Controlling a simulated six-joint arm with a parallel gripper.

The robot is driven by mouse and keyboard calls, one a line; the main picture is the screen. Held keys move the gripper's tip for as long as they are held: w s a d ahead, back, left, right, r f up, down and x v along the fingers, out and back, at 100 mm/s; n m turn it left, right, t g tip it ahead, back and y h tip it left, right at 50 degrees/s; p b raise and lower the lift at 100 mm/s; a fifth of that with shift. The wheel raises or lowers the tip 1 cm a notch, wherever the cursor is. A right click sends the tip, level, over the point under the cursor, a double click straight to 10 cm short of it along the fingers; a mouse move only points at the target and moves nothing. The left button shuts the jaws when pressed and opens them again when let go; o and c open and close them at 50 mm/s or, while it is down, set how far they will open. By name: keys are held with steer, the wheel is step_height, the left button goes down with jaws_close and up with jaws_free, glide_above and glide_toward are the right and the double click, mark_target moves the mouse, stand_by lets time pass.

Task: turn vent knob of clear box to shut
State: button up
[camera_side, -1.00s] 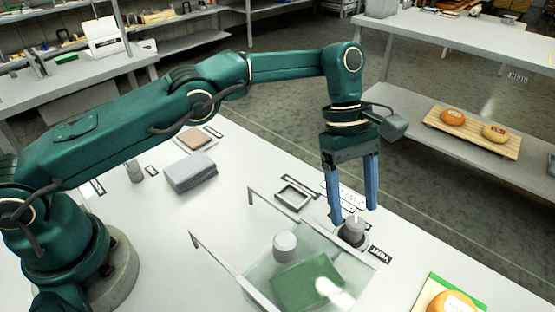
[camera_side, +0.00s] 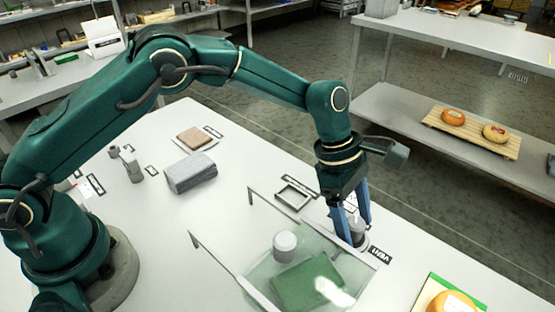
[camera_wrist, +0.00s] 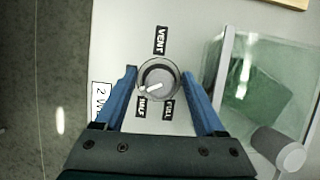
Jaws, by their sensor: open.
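The vent knob (camera_wrist: 158,80) is a round grey dial on a dark ring in the wrist view, with a white pointer mark aimed to the lower left. A VENT label (camera_wrist: 160,40) lies above it, and two small labels below it seem to read HALF and FULL. My gripper (camera_wrist: 160,75) is open, one blue finger on each side of the knob; contact cannot be told. In the side view the knob (camera_side: 357,230) is partly hidden by the fingers.
A grey block (camera_side: 191,173), a brown slab (camera_side: 194,138) and a small square frame (camera_side: 293,195) lie on the white table. A cheese wheel (camera_side: 452,303) sits on a green-edged board at front right. More cheese wheels (camera_side: 453,117) rest on a shelf behind.

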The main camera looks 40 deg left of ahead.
steer(key=shift+s+n+t, duration=0.1)
steer(key=shift+n+t, duration=0.3)
steer(key=shift+n, duration=0.7)
steer(key=s+a+r+t, duration=0.1)
steer(key=a+r+t, duration=0.1)
steer(key=a+r, duration=0.5)
steer(key=a+r+t, duration=0.2)
steer(key=r, duration=0.9)
steer(key=s+a+m+t+y, duration=0.1)
steer(key=s+a+m+y, duration=0.2)
steer(key=s+a+m, duration=0.8)
steer(key=shift+s+r+m+t, duration=0.15)
steer(key=shift+s+m+t, duration=0.25)
steer(key=shift+s+m, duration=0.75)
steer(key=shift+s, duration=0.1)
